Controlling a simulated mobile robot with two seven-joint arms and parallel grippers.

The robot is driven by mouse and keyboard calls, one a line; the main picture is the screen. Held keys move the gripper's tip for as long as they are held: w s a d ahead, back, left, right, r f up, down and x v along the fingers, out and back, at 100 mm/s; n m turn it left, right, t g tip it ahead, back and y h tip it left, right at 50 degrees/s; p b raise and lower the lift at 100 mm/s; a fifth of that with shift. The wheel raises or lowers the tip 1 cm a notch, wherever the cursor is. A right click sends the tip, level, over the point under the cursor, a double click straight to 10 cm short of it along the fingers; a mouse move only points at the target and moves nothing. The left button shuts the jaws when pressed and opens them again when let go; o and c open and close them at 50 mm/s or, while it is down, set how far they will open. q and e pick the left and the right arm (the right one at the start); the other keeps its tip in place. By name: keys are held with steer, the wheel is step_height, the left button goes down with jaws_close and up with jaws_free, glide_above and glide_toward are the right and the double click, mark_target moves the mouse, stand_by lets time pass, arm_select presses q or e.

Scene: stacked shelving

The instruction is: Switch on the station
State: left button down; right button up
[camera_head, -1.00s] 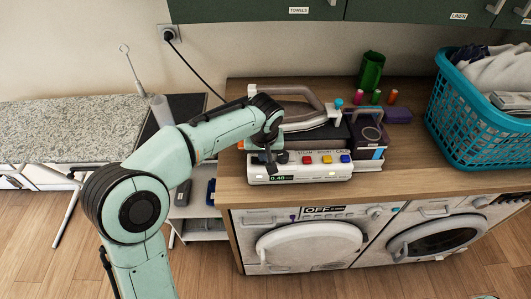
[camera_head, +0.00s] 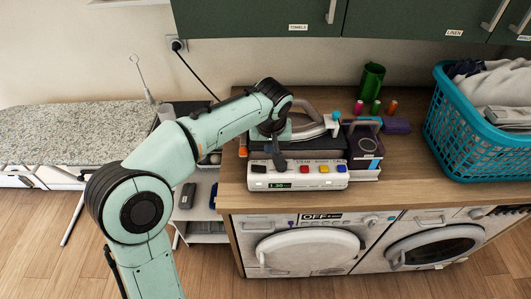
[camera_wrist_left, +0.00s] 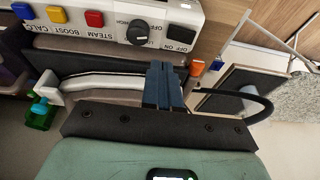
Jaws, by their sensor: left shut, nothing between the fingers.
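The station (camera_head: 330,182) is a white ironing unit at the counter's front edge. Its panel has red, yellow and blue buttons and a lit green display (camera_head: 279,185). In the left wrist view the panel (camera_wrist_left: 108,22) appears upside down, with a round dark knob (camera_wrist_left: 137,32) and a black switch (camera_wrist_left: 180,37) marked ON and OFF. My left gripper (camera_head: 280,163) is shut and empty at the left part of the panel. In the left wrist view its fingertips (camera_wrist_left: 163,66) lie just below the knob and switch in the picture; contact cannot be told. My right gripper is not in view.
An iron (camera_head: 318,127) rests on the station, partly behind my arm. Washing machines (camera_head: 310,245) are below the counter.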

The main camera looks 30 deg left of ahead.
arm_select(q)
steer(key=v, duration=0.5)
steer(key=shift+d+r+p, duration=0.3)
steer(key=shift+d, duration=0.15)
